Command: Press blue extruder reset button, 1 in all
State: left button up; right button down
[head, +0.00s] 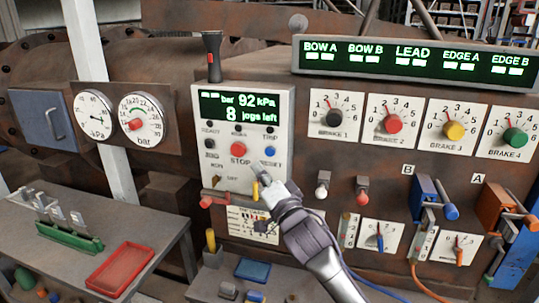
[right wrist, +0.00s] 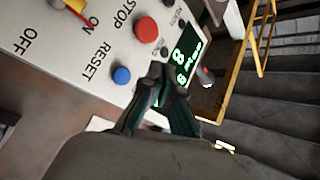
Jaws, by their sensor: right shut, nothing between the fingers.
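The blue reset button (head: 270,152) sits at the right of the pale control panel (head: 285,110), above its RESET label. In the right wrist view the blue button (right wrist: 121,75) shows as a round cap beside the RESET lettering. My right gripper (head: 260,171) is shut and empty, just below the button in the head view. In the right wrist view its fingertips (right wrist: 164,72) are to the right of the blue cap, with a visible gap in the picture. The exact depth gap cannot be told. My left gripper is not in view.
The red STOP button (head: 238,149) is left of the blue one, and a yellow-handled switch (head: 255,190) is below. The panel's display (head: 240,107) reads 92 kPa and 8 jogs left. Brake knobs (head: 333,118) are at right; a red tray (head: 121,268) lies at lower left.

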aim_at(270, 152)
jog(key=shift+w+d+b, duration=0.15)
jog(key=shift+w+d, duration=0.15)
jog(key=shift+w, duration=0.65)
jog(key=shift+w+d+b, duration=0.1)
jog(key=shift+w+d, duration=0.2)
jog(key=shift+w, duration=0.65)
jog(key=shift+w+d+b, duration=0.15)
jog(key=shift+w+d, duration=0.15)
jog(key=shift+w, duration=0.65)
jog(key=shift+w, duration=0.15)
jog(key=shift+w+d, duration=0.15)
jog(key=shift+w, duration=0.1)
jog(key=shift+w+d, duration=0.15)
jog(key=shift+w, duration=0.25)
jog(key=shift+s, duration=0.15)
jog(key=shift+s+a+p, duration=0.25)
jog(key=shift+s+p, duration=0.3)
jog(key=shift+s, duration=0.15)
